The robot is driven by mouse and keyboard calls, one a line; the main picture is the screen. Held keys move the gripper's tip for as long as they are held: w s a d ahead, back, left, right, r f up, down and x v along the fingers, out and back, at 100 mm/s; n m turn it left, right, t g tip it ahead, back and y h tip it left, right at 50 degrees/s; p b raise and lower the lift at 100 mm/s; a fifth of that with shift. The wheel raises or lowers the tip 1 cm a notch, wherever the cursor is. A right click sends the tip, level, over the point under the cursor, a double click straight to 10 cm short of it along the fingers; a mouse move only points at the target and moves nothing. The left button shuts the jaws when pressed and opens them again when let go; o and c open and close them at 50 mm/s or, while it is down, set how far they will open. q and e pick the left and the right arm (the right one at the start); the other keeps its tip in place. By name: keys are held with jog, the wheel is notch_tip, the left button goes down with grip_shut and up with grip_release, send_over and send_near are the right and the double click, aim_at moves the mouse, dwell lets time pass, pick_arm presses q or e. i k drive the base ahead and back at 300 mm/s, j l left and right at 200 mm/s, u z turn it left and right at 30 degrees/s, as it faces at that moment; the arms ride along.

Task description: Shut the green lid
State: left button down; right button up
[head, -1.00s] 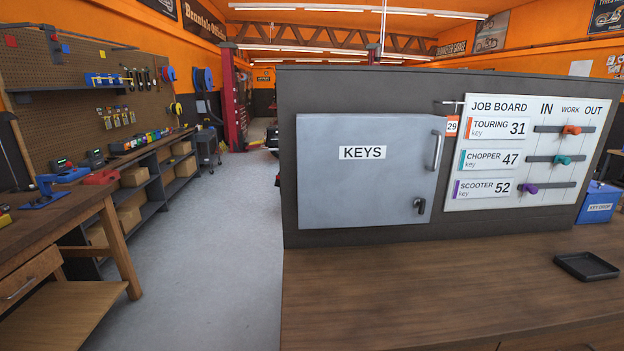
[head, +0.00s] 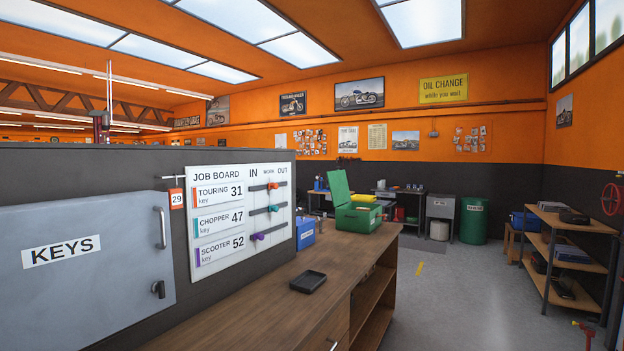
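A green box (head: 357,217) stands at the far end of the wooden counter in the head view. Its green lid (head: 339,188) is raised and stands upright at the box's left side. Small items, one of them yellow (head: 363,198), show at the box's opening, but I cannot make out what lies inside. Neither of my grippers is in the head view.
A wooden counter (head: 230,325) runs toward the box, with a black tray (head: 307,282) on it. A blue key drop box (head: 305,233) stands left of the green box. A grey keys cabinet (head: 80,270) and job board (head: 240,215) are at left. Floor (head: 440,300) at right is open.

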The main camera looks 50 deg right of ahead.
aim_at(338, 186)
jog(key=z, duration=0.75)
jog(key=i+l+z, duration=0.1)
jog(key=l, duration=0.25)
jog(key=i+l+z, duration=0.15)
jog(key=l, duration=0.15)
jog(key=l+z, duration=0.1)
jog(key=l, duration=0.2)
jog(key=i+l+z, duration=0.25)
jog(key=l+z, duration=0.15)
jog(key=i+l+z, duration=0.85)
jog(key=i+z, duration=0.5)
jog(key=i, duration=0.55)
jog(key=i+u, duration=0.1)
jog(key=i, duration=1.5)
